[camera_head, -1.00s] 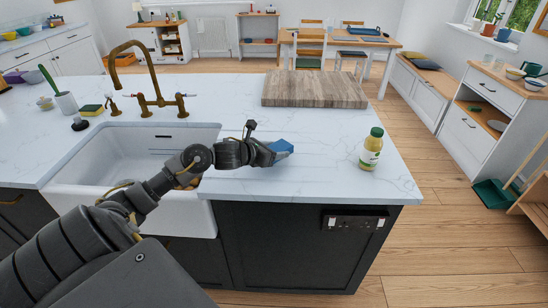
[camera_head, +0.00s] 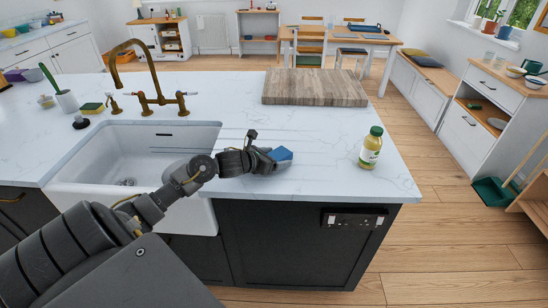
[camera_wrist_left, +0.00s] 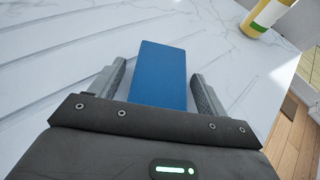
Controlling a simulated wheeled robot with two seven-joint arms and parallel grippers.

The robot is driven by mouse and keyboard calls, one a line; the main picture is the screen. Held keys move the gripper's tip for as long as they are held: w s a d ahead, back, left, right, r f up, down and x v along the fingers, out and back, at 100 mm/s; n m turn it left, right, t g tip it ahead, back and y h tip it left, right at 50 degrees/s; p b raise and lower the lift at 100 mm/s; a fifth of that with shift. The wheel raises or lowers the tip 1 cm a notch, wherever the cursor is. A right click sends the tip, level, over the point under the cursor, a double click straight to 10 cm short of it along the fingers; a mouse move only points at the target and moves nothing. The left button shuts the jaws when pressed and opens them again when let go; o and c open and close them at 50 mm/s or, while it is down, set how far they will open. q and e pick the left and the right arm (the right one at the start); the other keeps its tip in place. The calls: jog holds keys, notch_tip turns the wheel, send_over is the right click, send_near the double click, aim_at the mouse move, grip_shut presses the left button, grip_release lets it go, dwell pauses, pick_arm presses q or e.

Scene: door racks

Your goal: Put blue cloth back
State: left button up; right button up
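The blue cloth (camera_head: 281,155), a flat blue rectangle, is at the front part of the white marble counter, right of the sink. My left gripper (camera_head: 262,160) is at its left side, low over the counter. In the left wrist view, the blue cloth (camera_wrist_left: 158,75) lies between the two spread fingers of my left gripper (camera_wrist_left: 158,80) and extends past their tips. A narrow gap shows on its left side; its right edge is very close to the other finger. The cloth's near end is hidden by the gripper body. My right gripper is not in view.
A yellow-green bottle (camera_head: 371,148) with a green cap stands right of the cloth. A wooden board (camera_head: 314,88) lies behind. The white sink (camera_head: 100,165) with a brass tap (camera_head: 150,85) is at the left, with a sponge (camera_head: 93,108) beyond. Counter between cloth and board is clear.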

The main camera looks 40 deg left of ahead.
pick_arm(q)
jog(key=shift+r+p, duration=0.25)
jog(key=shift+p, duration=0.05)
jog(key=shift+s+a+f, duration=0.1)
jog(key=shift+s, duration=0.25)
jog(key=b+v, duration=0.2)
jog(key=v, duration=0.9)
jog(key=shift+s, duration=0.2)
jog(key=shift+w, duration=0.1)
